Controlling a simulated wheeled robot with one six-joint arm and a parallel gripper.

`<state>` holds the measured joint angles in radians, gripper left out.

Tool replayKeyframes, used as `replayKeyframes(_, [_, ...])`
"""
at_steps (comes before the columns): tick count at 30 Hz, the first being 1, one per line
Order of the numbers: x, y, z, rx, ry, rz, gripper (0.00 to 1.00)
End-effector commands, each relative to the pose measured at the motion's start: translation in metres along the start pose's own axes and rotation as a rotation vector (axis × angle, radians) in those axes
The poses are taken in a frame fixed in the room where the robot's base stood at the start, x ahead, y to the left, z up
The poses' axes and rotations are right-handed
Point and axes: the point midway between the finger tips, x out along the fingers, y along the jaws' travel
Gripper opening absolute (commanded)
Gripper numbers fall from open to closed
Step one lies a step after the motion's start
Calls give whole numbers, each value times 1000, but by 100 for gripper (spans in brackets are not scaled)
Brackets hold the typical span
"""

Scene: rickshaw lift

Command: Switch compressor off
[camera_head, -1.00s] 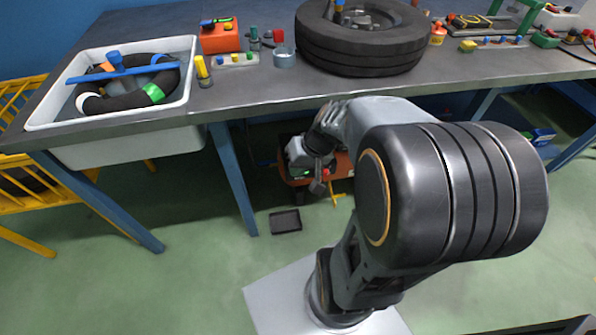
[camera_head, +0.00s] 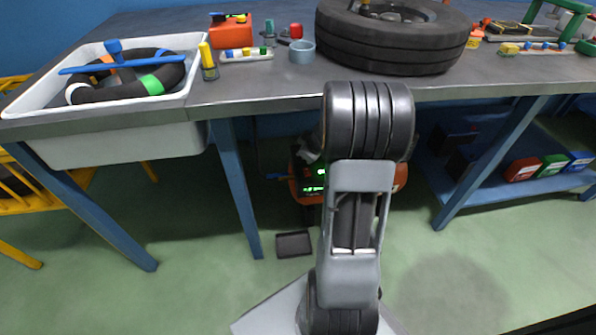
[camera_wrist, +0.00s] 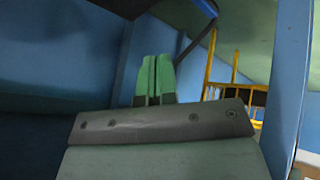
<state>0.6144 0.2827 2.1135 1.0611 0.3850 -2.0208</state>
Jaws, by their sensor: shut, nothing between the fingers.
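The orange compressor (camera_head: 294,186) stands under the workbench, partly hidden behind my arm in the head view. Small green lights show on its dark front panel, but I cannot make out the switch. In the wrist view the green fingertips of my gripper (camera_wrist: 155,80) are together with nothing between them. In the head view my gripper is hidden behind my arm, which reaches under the bench. The compressor is not recognizable in the wrist view.
The workbench (camera_head: 265,92) edge and its blue legs (camera_head: 236,185) bound the space. A yellow frame (camera_wrist: 209,66) shows in the wrist view.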

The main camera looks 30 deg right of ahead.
Motion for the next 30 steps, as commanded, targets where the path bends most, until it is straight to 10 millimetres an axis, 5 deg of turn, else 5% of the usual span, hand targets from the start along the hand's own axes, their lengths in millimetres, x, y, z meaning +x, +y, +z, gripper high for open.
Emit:
replayKeyframes(9, [-2,27,-9,-93,-41,113,0])
replayKeyframes(30, [13,18,-2,-99,-36,109,0])
